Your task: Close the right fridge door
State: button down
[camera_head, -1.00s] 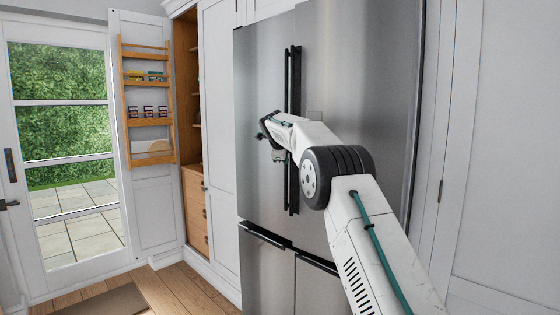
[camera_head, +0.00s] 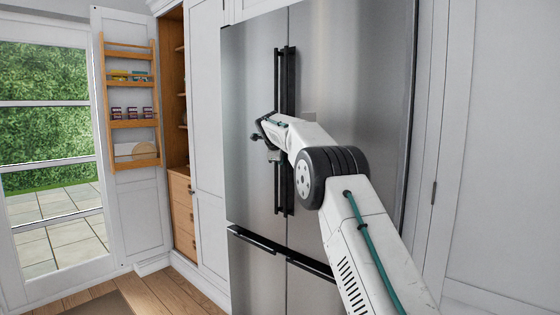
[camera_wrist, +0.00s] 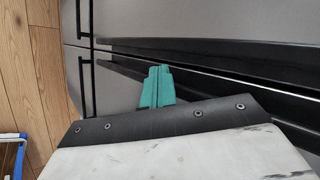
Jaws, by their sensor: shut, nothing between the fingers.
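The right fridge door (camera_head: 350,110) is a tall stainless steel panel that looks flush with the left fridge door (camera_head: 248,130). Two long black vertical handles (camera_head: 284,80) stand side by side at the seam between them. My gripper (camera_head: 258,133) is in front of the left door, just left of the handles, with my arm crossing the right door. In the wrist view my gripper (camera_wrist: 158,78) shows green fingers pressed together, empty, close to the black handles (camera_wrist: 200,48). I cannot tell whether the fingers touch a handle or the door.
Lower fridge drawers (camera_head: 258,275) have black horizontal handles. To the left, a white pantry door (camera_head: 140,215) stands open with a wooden rack (camera_head: 130,124) of jars. A glazed door (camera_head: 50,130) is at far left. Wooden floor (camera_head: 165,295) lies in front.

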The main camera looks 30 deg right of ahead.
jog(key=s+a+r, duration=0.4)
jog(key=a+r, duration=0.3)
jog(key=a, duration=0.4)
notch_tip(320, 180, down, 7)
jog(key=s+n+g, duration=0.1)
jog(key=s+n, duration=0.1)
jog(key=n, duration=0.4)
jog(key=s+a+f+n+g+y, duration=0.1)
jog(key=s+a+f+n, duration=0.1)
jog(key=s+n, duration=0.3)
jog(key=s+a+f+n+g+y, duration=0.1)
jog(key=s+a+f+n+g, duration=0.1)
jog(key=s, duration=0.4)
jog(key=s+a+f+n+y, duration=0.1)
jog(key=s+a+f+n, duration=0.1)
jog(key=s, duration=1.5)
jog(key=s+a+f+n+g+y, duration=0.1)
jog(key=s+a+f+n, duration=0.2)
jog(key=s, duration=1.4)
jog(key=s+a+f+n+y, duration=0.2)
jog(key=s+a+n, duration=0.3)
jog(key=s, duration=1.2)
jog(key=f+n, duration=0.1)
jog(key=n, duration=0.2)
jog(key=shift+f+g, duration=0.25)
jog(key=shift+g, duration=0.15)
